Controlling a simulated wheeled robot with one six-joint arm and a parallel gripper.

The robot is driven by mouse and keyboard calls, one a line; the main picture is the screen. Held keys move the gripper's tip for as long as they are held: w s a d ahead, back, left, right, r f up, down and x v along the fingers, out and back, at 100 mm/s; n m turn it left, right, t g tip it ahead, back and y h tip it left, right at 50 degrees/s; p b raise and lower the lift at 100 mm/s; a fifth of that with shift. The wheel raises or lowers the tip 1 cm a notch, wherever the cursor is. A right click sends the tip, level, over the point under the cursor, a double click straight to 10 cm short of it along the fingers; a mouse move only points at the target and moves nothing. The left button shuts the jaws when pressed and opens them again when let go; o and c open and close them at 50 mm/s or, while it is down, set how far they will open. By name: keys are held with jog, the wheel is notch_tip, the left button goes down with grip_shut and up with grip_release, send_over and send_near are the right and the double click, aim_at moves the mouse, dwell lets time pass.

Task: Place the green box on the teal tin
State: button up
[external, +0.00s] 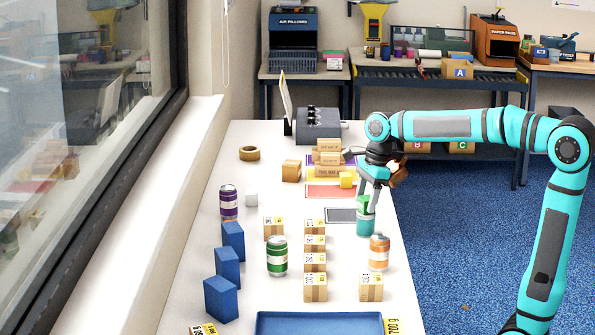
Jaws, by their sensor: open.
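The small green box (363,207) is on top of the teal tin (366,226), near the right side of the white table. It appears to touch the tin's top, though its upper part is partly hidden by my gripper. My gripper (369,194) points down right at the green box, with its jaws open. The fingers are close to the box, and I cannot tell from this view whether they touch it. The teal tin stands upright.
An orange can (379,252) and a green can (277,256) stand nearer the camera, among several small cartons (315,287). Blue boxes (228,265) line the left side. A blue tray (320,315) lies in front.

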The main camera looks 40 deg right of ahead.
jog(key=v, duration=1.2)
jog(key=s+d+r+n+t, duration=0.1)
jog(key=s+d+n+t, duration=0.2)
jog(key=s+n+t, duration=0.2)
jog(key=s+d+r+n+t+h, duration=0.1)
jog(key=s+d+r+n+t, duration=0.1)
jog(key=s+n+t, duration=0.4)
jog(key=s+d+r+n+t+h, duration=0.1)
jog(key=s+d+n+t, duration=0.3)
jog(key=s+n, duration=0.5)
jog(key=n+t, duration=0.1)
jog(key=n, duration=0.1)
jog(key=shift+r+n, duration=0.3)
jog(key=shift+r, duration=0.05)
